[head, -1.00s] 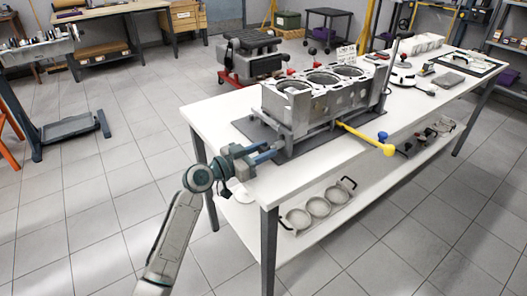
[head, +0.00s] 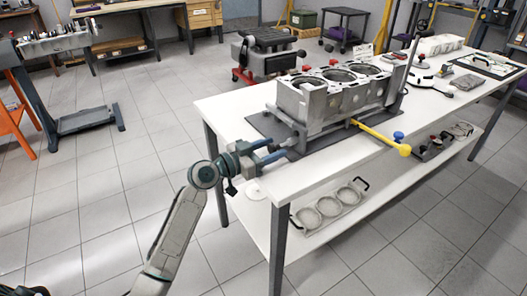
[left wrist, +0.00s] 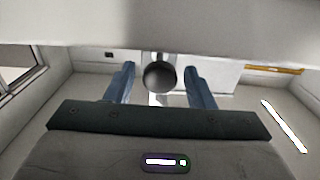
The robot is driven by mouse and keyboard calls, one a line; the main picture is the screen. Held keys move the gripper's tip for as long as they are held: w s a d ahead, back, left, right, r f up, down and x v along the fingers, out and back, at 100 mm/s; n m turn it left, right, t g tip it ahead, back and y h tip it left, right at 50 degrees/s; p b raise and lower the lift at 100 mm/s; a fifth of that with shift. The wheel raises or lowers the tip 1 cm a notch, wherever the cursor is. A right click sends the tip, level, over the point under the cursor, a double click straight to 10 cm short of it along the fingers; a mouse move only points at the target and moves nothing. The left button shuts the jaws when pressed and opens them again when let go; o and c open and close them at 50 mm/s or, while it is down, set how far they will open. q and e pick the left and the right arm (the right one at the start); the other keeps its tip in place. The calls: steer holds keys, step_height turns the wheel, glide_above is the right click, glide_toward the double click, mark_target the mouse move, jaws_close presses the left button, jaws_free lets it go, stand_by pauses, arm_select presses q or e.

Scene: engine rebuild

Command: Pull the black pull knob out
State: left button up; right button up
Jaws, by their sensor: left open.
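The black pull knob (left wrist: 160,76) is a round ball in the left wrist view, on a light stem in front of a pale surface. My left gripper (left wrist: 160,70) is open, with one blue finger on each side of the knob and a visible gap at each side. In the head view my left gripper (head: 284,149) is at the near left end of the grey fixture (head: 308,138) that carries the engine block (head: 325,103). There the knob is too small and covered to make out clearly. My right gripper is not in view.
The white workbench (head: 228,108) bears the fixture, with a yellow-handled bar (head: 385,138) jutting over its front edge. Piston rings or similar round parts (head: 330,206) lie on the lower shelf. A red engine stand (head: 243,75) is behind.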

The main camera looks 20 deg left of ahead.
arm_select(q)
steer(key=b+v, duration=0.2)
steer(key=v, duration=0.9)
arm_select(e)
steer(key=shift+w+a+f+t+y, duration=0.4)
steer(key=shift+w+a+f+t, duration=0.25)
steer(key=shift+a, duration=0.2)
